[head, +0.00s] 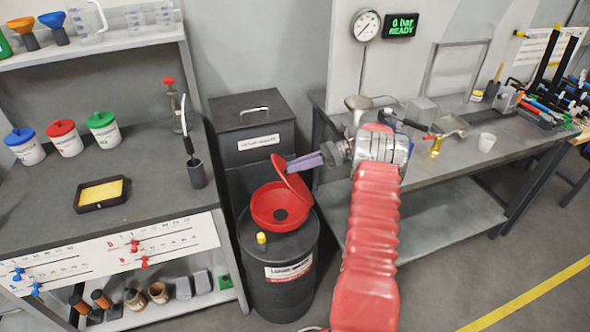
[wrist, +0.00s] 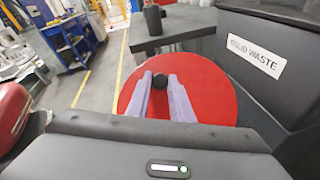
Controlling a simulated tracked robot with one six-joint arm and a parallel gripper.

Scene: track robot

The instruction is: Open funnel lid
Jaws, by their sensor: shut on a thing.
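The red funnel (head: 281,209) sits on top of a dark drum (head: 283,275). Its red lid (head: 292,178) is raised and stands steeply tilted at the back right of the funnel, so the bowl is uncovered. My gripper (head: 290,166) reaches in from the right, with its pale purple fingers at the upper part of the lid. The bowl is not seen in the wrist view.
A yellow cap (head: 261,238) is on the drum top beside the funnel. A dark solid waste bin (head: 250,115) stands close behind. A grey bench (head: 60,215) is at the left, and a metal bench (head: 455,150) with tools is at the right. Floor at the lower right is clear.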

